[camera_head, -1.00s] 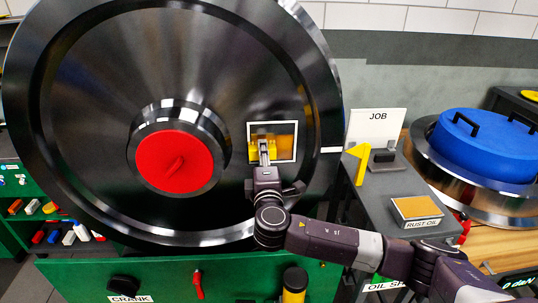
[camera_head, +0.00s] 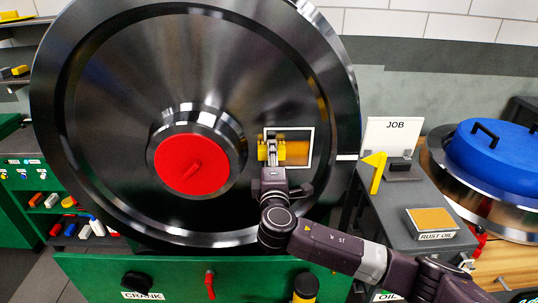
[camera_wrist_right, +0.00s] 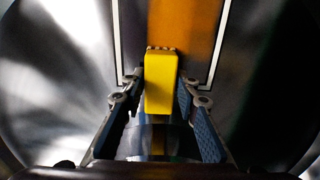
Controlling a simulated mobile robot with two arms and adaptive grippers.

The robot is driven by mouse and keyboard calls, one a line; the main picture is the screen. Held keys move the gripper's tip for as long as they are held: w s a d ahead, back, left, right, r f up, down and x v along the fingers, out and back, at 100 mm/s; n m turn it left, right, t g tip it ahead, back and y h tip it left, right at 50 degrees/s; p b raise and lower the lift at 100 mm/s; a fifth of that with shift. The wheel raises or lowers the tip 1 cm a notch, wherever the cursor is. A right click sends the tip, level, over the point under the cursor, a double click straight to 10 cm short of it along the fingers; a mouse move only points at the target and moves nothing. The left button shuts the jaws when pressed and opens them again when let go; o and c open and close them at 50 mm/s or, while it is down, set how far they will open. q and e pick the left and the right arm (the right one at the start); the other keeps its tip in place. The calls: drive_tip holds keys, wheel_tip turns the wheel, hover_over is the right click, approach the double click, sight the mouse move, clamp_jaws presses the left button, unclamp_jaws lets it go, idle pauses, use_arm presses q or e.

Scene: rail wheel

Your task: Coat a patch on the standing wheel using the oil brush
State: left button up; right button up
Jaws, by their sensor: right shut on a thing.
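The large black standing wheel (camera_head: 120,130) with a red hub cap (camera_head: 190,165) fills the left and middle of the head view. On its right side is a white-outlined square patch (camera_head: 300,132). Orange-brown colour covers part of the patch; in the wrist view its orange strip (camera_wrist_right: 190,25) lies beside a dark strip on the left. My right gripper (camera_head: 271,158) is shut on the yellow oil brush (camera_head: 263,151), held at the patch's left part. The wrist view shows the yellow brush (camera_wrist_right: 160,85) between the fingers; bristle contact is hard to tell. My left gripper is out of view.
A grey stand on the right holds a RUST OIL pad (camera_head: 432,219), a yellow pointed piece (camera_head: 376,172) and a JOB sign (camera_head: 393,138). A blue-lidded round metal part (camera_head: 495,160) stands farther right. A green base with a crank (camera_head: 139,281) is below the wheel.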

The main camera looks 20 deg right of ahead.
sight(294, 146)
drive_tip(key=shift+s+d+p, duration=0.1)
drive_tip(key=shift+s+d, duration=0.2)
drive_tip(key=shift+d, duration=0.7)
drive_tip(key=shift+s+d+p, duration=0.1)
drive_tip(key=shift+s+d, duration=0.15)
drive_tip(key=shift+d, duration=0.8)
drive_tip(key=shift+s+d+p, duration=0.1)
drive_tip(key=shift+s+d, duration=0.2)
drive_tip(key=shift+d, duration=0.7)
drive_tip(key=shift+s+d, duration=0.2)
drive_tip(key=shift+d, duration=0.55)
drive_tip(key=shift+s+d, duration=0.25)
drive_tip(key=shift+d, duration=0.45)
drive_tip(key=shift+s+d, duration=0.2)
drive_tip(key=shift+d, duration=0.55)
drive_tip(key=shift+r+p, duration=0.85)
drive_tip(key=shift+r, duration=0.1)
drive_tip(key=shift+w+a, duration=0.25)
drive_tip(key=shift+a, duration=0.65)
drive_tip(key=shift+w+a, duration=0.3)
drive_tip(key=shift+a, duration=0.6)
drive_tip(key=shift+w+a, duration=0.25)
drive_tip(key=shift+a, duration=0.65)
drive_tip(key=shift+w+a, duration=0.3)
drive_tip(key=shift+a, duration=0.7)
drive_tip(key=shift+w+a, duration=0.25)
drive_tip(key=shift+a, duration=0.75)
drive_tip(key=shift+w+a, duration=0.3)
drive_tip(key=shift+a, duration=0.7)
drive_tip(key=shift+s, duration=0.1)
